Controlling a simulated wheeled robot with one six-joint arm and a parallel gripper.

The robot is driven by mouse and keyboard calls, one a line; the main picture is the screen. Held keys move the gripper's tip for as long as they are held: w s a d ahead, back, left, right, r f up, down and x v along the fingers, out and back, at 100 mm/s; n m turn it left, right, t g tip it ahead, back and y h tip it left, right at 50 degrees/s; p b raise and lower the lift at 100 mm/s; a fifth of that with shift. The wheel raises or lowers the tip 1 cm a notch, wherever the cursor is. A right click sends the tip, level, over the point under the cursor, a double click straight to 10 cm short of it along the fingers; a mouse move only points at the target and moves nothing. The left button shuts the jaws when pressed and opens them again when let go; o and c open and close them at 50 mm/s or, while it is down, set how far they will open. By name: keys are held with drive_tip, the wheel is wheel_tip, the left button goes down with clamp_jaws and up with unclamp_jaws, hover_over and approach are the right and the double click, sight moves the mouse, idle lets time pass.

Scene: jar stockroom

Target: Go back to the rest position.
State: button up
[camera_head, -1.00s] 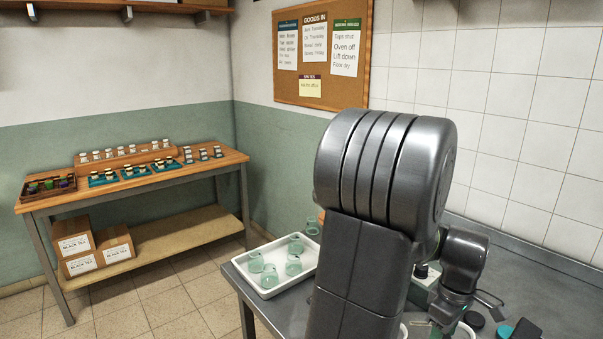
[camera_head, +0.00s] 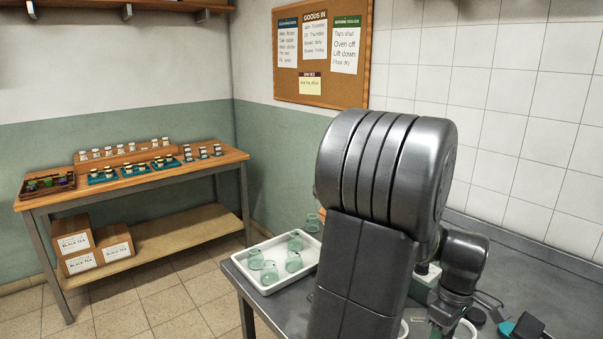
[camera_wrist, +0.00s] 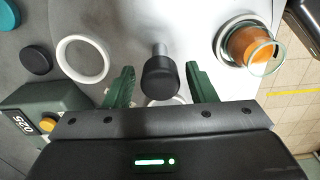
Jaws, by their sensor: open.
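My gripper (camera_wrist: 160,82) shows in the wrist view with its two green fingers apart and nothing gripped. A black round knob on a metal rod (camera_wrist: 160,75) shows between the fingers; its height relative to them is unclear. A glass jar with orange contents (camera_wrist: 255,49) stands on a pale round base to the right of the fingers. In the head view my arm (camera_head: 375,190) fills the middle, bent over the grey worktop (camera_head: 240,277), and hides much of it. The gripper end is low in that view and mostly cut off.
A white ring (camera_wrist: 83,40), dark and teal discs (camera_wrist: 35,60) and a device with a display (camera_wrist: 45,110) lie left of my gripper. A white tray (camera_head: 268,289) holds several glass jars. A wooden table (camera_head: 130,189) with small jars stands at the back left.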

drive_tip(key=shift+f, duration=0.55)
drive_tip(key=shift+r+m, duration=0.15)
drive_tip(key=shift+m, duration=0.85)
drive_tip(key=m+b, duration=0.1)
drive_tip(key=m, duration=0.3)
drive_tip(key=shift+m, duration=0.4)
drive_tip(key=m+b, duration=0.1)
drive_tip(key=m, duration=0.2)
drive_tip(key=shift+m, duration=0.4)
drive_tip(key=shift+m+b, duration=0.35)
drive_tip(key=shift+m, duration=1.25)
